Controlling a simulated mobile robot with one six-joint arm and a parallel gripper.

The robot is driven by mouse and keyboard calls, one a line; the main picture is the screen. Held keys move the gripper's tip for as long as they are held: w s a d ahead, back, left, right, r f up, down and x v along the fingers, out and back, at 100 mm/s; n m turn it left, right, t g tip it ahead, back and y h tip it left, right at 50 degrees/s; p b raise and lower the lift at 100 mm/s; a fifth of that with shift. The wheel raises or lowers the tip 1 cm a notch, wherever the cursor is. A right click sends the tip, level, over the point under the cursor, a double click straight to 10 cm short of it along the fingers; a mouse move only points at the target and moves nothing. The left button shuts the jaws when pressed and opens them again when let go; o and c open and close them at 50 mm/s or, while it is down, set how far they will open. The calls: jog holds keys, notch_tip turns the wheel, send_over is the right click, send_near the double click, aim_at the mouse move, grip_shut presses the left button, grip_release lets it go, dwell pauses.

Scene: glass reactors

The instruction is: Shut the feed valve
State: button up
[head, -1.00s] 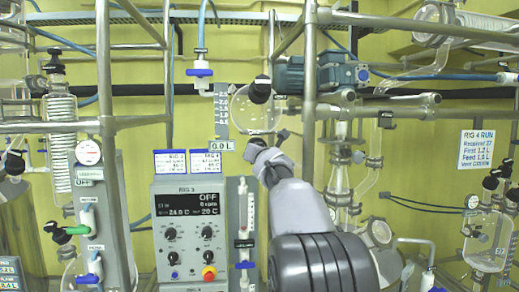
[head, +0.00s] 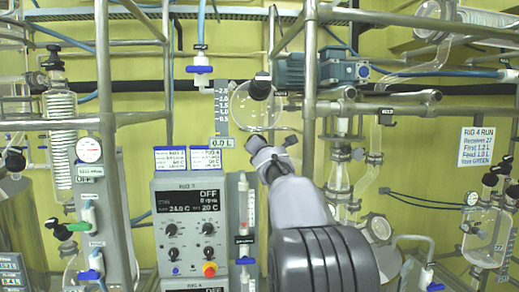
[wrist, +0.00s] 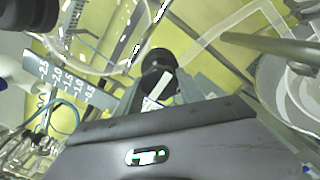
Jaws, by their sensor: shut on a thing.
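My gripper (head: 272,150) is in the middle of the head view, just below a round glass vessel (head: 256,112). In the wrist view my gripper (wrist: 158,98) is shut on a black valve handle (wrist: 158,66) with a pale strip on it. The handle is largely hidden by my gripper in the head view. I cannot read a feed label on it. The glass vessel and its scale (wrist: 75,80) lie at the upper left of the wrist view. The readout beside the vessel (head: 222,142) shows 0.0 L.
A control panel (head: 191,228) reading OFF stands left of my arm. A blue-handled valve (head: 199,69) hangs at upper left. Metal frame bars (head: 310,80) and glass tubing (head: 340,180) crowd the right. A "RIG 4 RUN" notice (head: 481,147) is on the yellow wall.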

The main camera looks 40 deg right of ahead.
jog(key=shift+r, duration=0.2)
jog(key=o, duration=1.4)
jog(key=shift+f, duration=0.1)
jog(key=shift+s+f, duration=0.1)
jog(key=b+v, duration=0.5)
jog(key=v, duration=1.2)
jog(key=shift+s+b, duration=0.15)
jog(key=shift+b, duration=0.15)
